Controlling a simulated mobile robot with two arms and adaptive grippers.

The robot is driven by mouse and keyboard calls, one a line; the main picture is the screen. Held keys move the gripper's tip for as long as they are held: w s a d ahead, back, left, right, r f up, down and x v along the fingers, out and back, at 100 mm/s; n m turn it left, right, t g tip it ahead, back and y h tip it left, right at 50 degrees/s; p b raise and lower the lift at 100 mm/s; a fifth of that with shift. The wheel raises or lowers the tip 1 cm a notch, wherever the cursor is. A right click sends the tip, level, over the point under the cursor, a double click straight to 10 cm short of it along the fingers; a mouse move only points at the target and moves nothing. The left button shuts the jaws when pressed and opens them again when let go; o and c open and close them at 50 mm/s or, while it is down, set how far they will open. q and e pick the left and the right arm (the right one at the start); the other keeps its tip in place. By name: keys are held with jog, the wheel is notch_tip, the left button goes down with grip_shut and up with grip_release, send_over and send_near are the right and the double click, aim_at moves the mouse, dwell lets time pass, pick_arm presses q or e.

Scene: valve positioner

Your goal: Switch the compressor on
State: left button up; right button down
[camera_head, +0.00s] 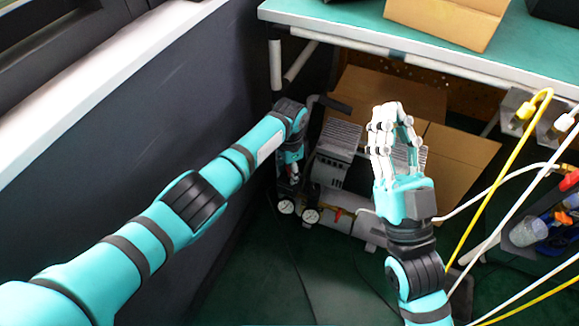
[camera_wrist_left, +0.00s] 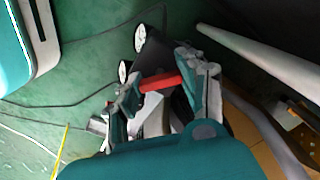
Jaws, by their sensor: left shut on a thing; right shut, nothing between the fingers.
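The compressor (camera_head: 340,165), grey and silver with ribbed parts, stands on the floor under the bench. My left gripper (camera_head: 292,180) reaches down at its left end, above two round gauges (camera_head: 298,211). In the left wrist view the left gripper's fingers (camera_wrist_left: 163,88) are shut on a red part (camera_wrist_left: 160,82), which spans the gap between them. In the head view the hand hides that part, and I cannot tell the switch position. My right gripper (camera_head: 392,120) is shut and empty, raised in front of the compressor's right side.
A teal-topped bench (camera_head: 360,22) overhangs the compressor, with an open cardboard box (camera_head: 445,22) on it. Cardboard boxes (camera_head: 460,165) stand behind the compressor. Yellow and white hoses (camera_head: 490,200) hang at the right. A dark wall (camera_head: 130,150) runs along the left. Green floor in front is mostly clear.

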aim_at(289, 170)
pick_arm(q)
jog(key=shift+r+m, duration=0.1)
jog(key=shift+m, duration=0.8)
jog(key=m, duration=0.2)
jog(key=shift+m+p, duration=0.35)
jog(key=shift+m, duration=0.85)
jog(key=shift+w+m, duration=0.1)
jog(key=shift+m, duration=1.6)
pick_arm(e)
jog(key=shift+w+a+f+g+h, duration=0.1)
jog(key=shift+w+f+g+h, duration=0.05)
jog(key=shift+w+f+g, duration=0.45)
jog(key=shift+w+d+f+g+h, duration=0.1)
jog(key=shift+w+f+g, duration=0.3)
jog(key=shift+f, duration=0.35)
jog(key=shift+w+a+f+g+h, duration=0.15)
jog(key=shift+w+f+g, duration=0.25)
jog(key=shift+f+g, duration=0.25)
pick_arm(q)
jog(key=o, duration=1.2)
pick_arm(e)
jog(key=shift+f, duration=0.1)
pick_arm(q)
notch_tip(289, 170, up, 12)
